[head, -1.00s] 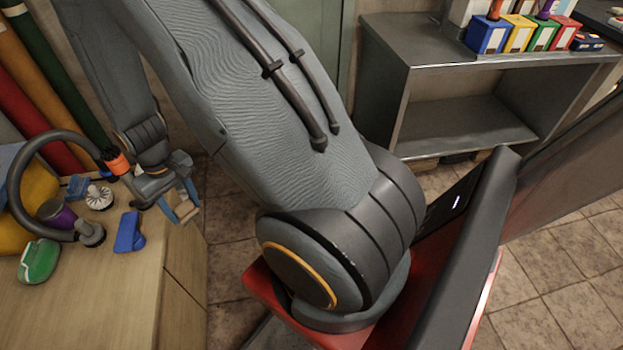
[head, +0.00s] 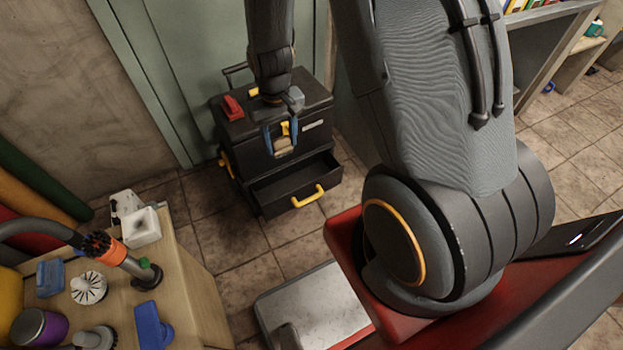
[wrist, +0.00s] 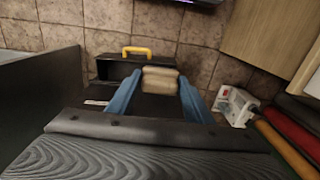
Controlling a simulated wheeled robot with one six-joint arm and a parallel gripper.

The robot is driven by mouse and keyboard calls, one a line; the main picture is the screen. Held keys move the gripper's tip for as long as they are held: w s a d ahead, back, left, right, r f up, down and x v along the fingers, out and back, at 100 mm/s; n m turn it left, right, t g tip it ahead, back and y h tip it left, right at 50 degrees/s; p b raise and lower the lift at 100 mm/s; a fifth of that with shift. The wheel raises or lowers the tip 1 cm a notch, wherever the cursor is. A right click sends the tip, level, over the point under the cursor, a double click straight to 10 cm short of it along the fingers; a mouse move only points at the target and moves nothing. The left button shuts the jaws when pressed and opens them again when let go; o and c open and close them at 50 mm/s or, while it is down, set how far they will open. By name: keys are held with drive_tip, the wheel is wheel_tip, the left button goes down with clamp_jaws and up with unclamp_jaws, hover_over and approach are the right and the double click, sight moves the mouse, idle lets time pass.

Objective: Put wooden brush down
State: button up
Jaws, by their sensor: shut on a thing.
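The wooden brush (head: 283,147) is a small pale block held between the blue fingers of my gripper (head: 282,142). In the wrist view the brush (wrist: 160,79) shows as a beige block between the fingertips of my gripper (wrist: 158,88). In the head view, my gripper hangs in front of the black toolbox (head: 232,140), over or near its pulled-out lower drawer (head: 262,198). I cannot tell the exact height of the brush above the drawer. My gripper hides part of the toolbox front.
The wooden bench (head: 195,300) at lower left holds a purple-and-grey cup (head: 40,328), a blue item (head: 150,325), a white box (head: 141,228) and a hose. A red item (head: 233,107) lies on the toolbox. Tiled floor (head: 225,240) is clear between bench and toolbox.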

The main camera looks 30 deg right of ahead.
drive_tip(key=b, duration=3.4)
approach(282, 198)
drive_tip(key=w+d+r, duration=0.1)
drive_tip(key=w+r, duration=0.1)
drive_tip(key=w, duration=0.1)
drive_tip(key=shift+n, duration=0.4)
drive_tip(key=f+b, duration=0.4)
drive_tip(key=f, duration=0.5)
drive_tip(key=f+b, duration=0.5)
drive_tip(key=f, duration=0.3)
drive_tip(key=shift+w+f, duration=0.2)
drive_tip(key=shift+f, duration=0.2)
drive_tip(key=shift+r, duration=0.1)
drive_tip(key=o, duration=1)
drive_tip(key=shift+o, duration=0.2)
